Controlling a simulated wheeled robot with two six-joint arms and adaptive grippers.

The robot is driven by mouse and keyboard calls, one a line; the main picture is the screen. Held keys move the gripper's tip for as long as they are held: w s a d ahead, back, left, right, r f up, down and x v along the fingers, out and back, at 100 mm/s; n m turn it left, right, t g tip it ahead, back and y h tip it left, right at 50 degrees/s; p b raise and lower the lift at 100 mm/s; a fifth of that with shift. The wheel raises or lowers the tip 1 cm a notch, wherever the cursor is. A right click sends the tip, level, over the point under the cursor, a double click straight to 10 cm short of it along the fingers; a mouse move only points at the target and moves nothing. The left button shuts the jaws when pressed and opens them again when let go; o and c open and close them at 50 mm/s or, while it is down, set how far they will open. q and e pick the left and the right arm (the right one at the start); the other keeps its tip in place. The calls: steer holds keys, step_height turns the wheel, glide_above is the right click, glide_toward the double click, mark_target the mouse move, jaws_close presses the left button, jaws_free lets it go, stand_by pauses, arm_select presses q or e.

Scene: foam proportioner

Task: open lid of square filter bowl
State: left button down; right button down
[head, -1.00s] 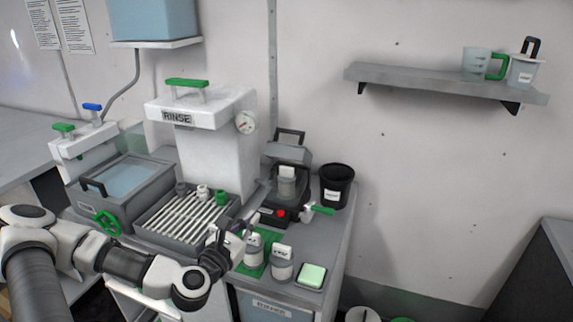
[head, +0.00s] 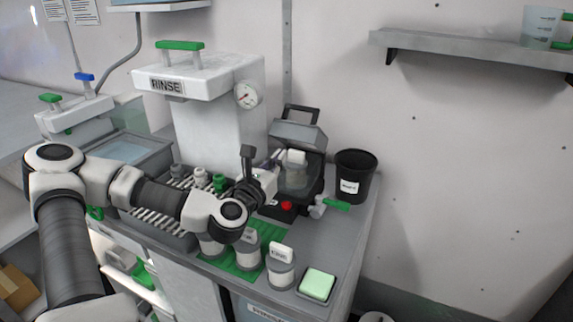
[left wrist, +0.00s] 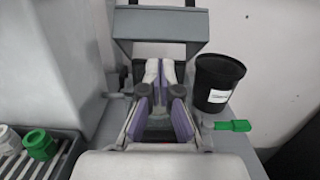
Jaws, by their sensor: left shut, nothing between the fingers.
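A dark machine with a raised grey hood (head: 299,134) and black top handle stands near the back of the bench. My right gripper is not in view.
A black bucket (head: 355,176) stands right of the machine, near a green-handled valve (head: 334,204). The white RINSE unit (head: 208,115) rises on the left. Labelled jars (head: 281,268) and a pale green pad (head: 317,284) are in front.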

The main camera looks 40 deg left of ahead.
mark_target(303, 128)
arm_select(q)
steer(key=x, duration=0.2)
steer(key=b+x, duration=0.1)
steer(key=shift+w+r, duration=0.3)
steer(key=shift+r, duration=0.05)
steer(key=shift+w, duration=0.2)
